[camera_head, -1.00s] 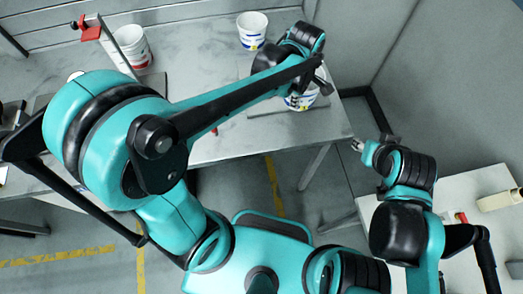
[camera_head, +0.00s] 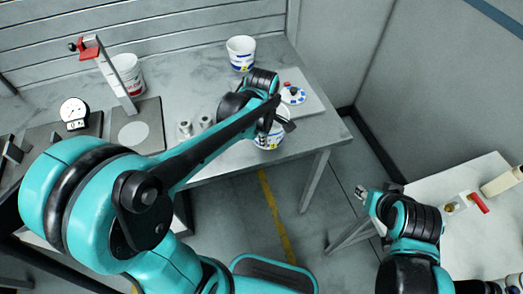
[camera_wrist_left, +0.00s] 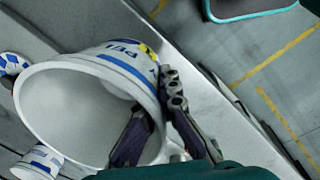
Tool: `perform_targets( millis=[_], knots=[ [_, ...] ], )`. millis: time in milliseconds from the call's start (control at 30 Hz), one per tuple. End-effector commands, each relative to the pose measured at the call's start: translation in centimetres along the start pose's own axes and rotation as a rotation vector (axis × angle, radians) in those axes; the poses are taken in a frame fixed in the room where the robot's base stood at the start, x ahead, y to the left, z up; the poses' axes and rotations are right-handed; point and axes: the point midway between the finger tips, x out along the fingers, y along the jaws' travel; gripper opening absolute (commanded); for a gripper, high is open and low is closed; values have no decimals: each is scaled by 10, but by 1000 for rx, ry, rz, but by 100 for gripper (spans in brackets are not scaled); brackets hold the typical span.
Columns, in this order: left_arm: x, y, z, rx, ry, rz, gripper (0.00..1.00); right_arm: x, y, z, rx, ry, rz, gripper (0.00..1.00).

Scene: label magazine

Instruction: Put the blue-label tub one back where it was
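A white tub with a blue and yellow label (camera_head: 268,141) is at my left gripper (camera_head: 283,122) near the table's front right in the head view. In the left wrist view the tub (camera_wrist_left: 95,85) is tilted, mouth towards the camera. My left gripper (camera_wrist_left: 160,125) has one finger inside the mouth and one outside, pinching the wall. Whether the tub touches the table is unclear. A second blue-label tub (camera_head: 241,52) stands at the table's back; a blue-striped tub (camera_wrist_left: 38,163) shows in the left wrist view. My right gripper (camera_head: 362,193) is away from the tubs; its fingers are too small to read.
A grey plate (camera_head: 312,103) with a blue-dotted white disc (camera_head: 292,95) lies at the table's right. A red-label tub (camera_head: 128,78) stands behind a red-topped post (camera_head: 112,75). A dial gauge (camera_head: 74,112) and two small metal cylinders (camera_head: 195,127) are left. A side table (camera_head: 480,240) stands right.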

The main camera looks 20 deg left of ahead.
Motion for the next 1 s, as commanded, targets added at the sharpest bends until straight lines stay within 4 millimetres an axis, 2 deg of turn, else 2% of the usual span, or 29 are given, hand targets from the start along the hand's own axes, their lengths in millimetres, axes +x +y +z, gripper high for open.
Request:
perform_targets(
  millis=[167,433,800,833,900,933,1000],
  knots=[
    [8,-3,-9,0,0,0,0,4,0,2,0,0,0,40],
    [45,-6,-8,1,0,0,0,18,0,13,0,0,0,40],
    [48,-7,-8,0,0,0,0,19,0,13,0,0,0,40],
    [48,-7,-8,0,0,0,4,19,0,13,0,0,0,40],
    [48,-7,-8,0,0,0,22,18,0,13,0,0,0,40],
    [48,-7,-8,0,0,0,26,18,0,13,0,0,0,40],
    [48,-7,-8,0,0,0,26,18,0,13,0,0,0,40]
  ],
)
